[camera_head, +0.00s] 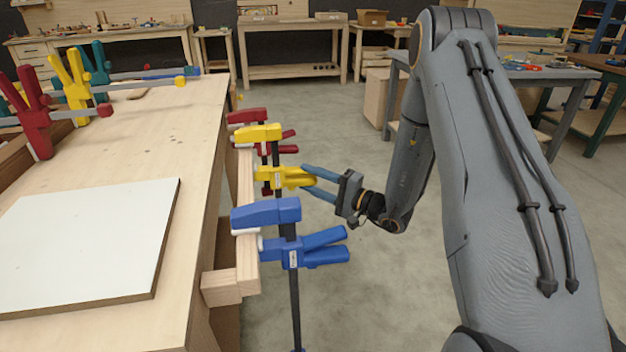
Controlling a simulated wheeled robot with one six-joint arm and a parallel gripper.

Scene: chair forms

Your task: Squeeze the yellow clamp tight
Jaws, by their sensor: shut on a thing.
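The yellow clamp (258,133) hangs upright on the wooden strips at the table's right edge, between a red clamp (248,116) and a blue clamp (266,213). Its upper jaw rests over the top of the strips. Its yellow handle part (283,177) sticks out to the right, lower on the dark bar. My gripper (308,180) comes from the right and is shut on the handle end of the yellow clamp. The blue clamp's head hides part of the yellow clamp's lower bar.
The wooden strips (246,262) run along the edge of the workbench (150,120). A white panel (85,240) lies on the bench. Red, yellow and teal clamps (75,88) stand at its far left. The blue handles (320,248) stick out close below my gripper. Open floor lies to the right.

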